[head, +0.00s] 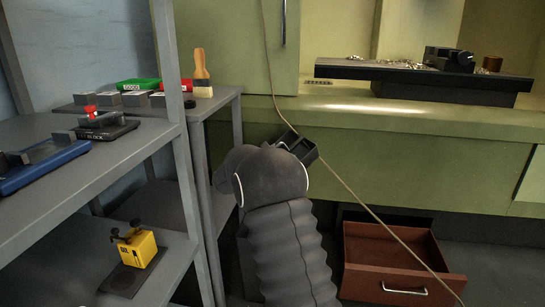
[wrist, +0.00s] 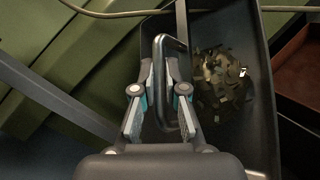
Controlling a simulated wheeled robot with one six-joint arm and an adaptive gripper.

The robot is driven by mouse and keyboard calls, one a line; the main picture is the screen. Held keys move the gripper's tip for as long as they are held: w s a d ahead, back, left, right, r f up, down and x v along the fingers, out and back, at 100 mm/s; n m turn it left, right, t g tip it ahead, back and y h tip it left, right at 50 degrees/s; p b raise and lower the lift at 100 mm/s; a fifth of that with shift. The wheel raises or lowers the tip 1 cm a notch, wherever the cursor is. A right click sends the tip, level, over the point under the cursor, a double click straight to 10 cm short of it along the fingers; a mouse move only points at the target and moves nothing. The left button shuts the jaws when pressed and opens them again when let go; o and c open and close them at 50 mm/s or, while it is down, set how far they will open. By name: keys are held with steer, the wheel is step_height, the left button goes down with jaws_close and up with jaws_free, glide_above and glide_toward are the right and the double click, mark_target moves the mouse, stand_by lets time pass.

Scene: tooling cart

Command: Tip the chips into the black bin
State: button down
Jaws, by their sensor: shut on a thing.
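My gripper (wrist: 160,82) is shut on the metal handle (wrist: 164,50) of a dark chip tray (wrist: 262,60). In the wrist view a heap of brownish metal chips (wrist: 220,84) lies inside the tray, right of the handle. In the head view the dark tray (head: 302,147) shows just beyond my wrist, in front of the green machine; my own arm hides the fingers there. I cannot make out the black bin for certain in either view.
An open reddish-brown drawer (head: 385,262) stands low at right. A cable (head: 357,199) crosses in front of the green machine (head: 440,140). Grey shelves (head: 60,170) at left hold a yellow block (head: 138,250), a brush (head: 201,72) and blue tooling (head: 42,164). Loose chips lie on the machine table (head: 345,70).

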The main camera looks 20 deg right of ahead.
steer(key=shift+a+f+n+t+h+b, duration=0.2)
steer(key=shift+f+n+t+h+b, duration=0.35)
steer(key=shift+b, duration=0.8)
steer(key=shift+a+f+n+t+h+b, duration=0.25)
steer(key=shift+f+t+h+b, duration=0.35)
steer(key=shift+b, duration=0.75)
steer(key=shift+d+f+n+t+h+b, duration=0.1)
steer(key=shift+f+n+t+h+b, duration=0.25)
steer(key=shift+f+b, duration=0.4)
steer(key=shift+f+n+h, duration=0.15)
steer(key=shift+n+h, duration=0.1)
steer(key=shift+h, duration=0.05)
steer(key=shift+d+f+n+t, duration=0.2)
steer(key=shift+f+n+t, duration=0.9)
steer(key=shift+t, duration=0.3)
steer(key=shift+d+f+n+t, duration=0.15)
steer(key=shift+f+n+t, duration=0.95)
steer(key=shift+t, duration=0.3)
